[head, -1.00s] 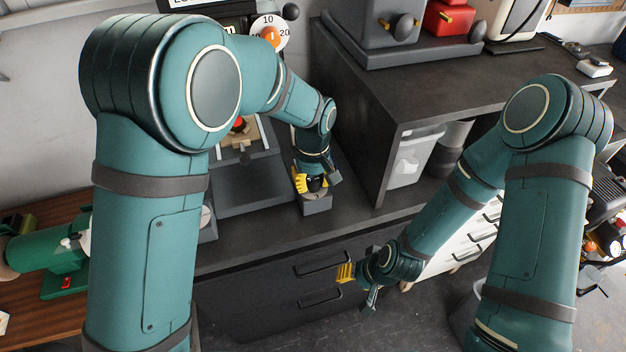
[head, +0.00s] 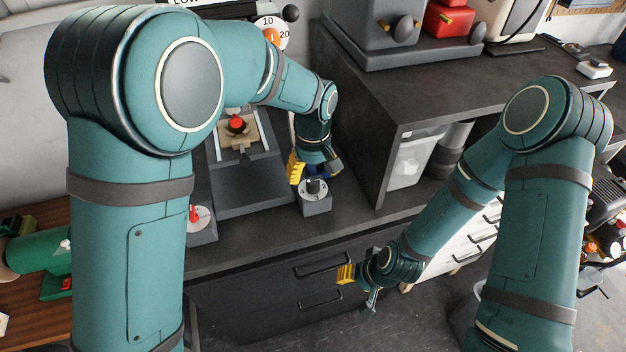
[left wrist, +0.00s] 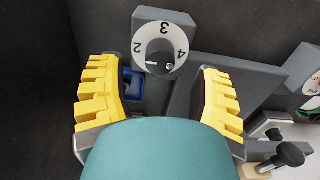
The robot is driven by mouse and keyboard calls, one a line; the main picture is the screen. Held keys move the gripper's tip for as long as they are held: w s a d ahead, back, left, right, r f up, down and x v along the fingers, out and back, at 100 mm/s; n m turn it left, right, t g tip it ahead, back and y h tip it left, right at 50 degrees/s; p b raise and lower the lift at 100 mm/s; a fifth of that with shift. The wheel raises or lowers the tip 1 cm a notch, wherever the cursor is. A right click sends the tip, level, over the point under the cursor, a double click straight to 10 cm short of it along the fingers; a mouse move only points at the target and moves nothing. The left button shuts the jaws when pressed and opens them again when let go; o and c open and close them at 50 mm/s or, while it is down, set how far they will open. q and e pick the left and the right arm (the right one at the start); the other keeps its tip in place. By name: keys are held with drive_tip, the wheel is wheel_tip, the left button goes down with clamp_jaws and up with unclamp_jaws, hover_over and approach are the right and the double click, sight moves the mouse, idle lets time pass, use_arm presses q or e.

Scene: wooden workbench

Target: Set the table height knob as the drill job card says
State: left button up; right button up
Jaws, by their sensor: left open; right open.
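The table height knob (head: 314,186) is a small dark grey knob on a grey block on the dark bench. In the left wrist view its white dial (left wrist: 160,48) shows 2, 3 and 4. My right gripper (head: 357,287) is open and empty in front of the drawers. No readable job card shows.
A grey machine base with a red-topped part (head: 236,124) stands left of the knob. A red-handled dial (head: 199,216) is at front left. An orange-pointer dial (head: 269,34) is at the back. A dark shelf unit (head: 400,120) rises to the right. A blue piece (left wrist: 132,84) lies by one finger.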

use_arm(q)
wheel_tip(320, 180, up, 8)
drive_tip(key=shift+r, duration=0.2)
idle(0.5)
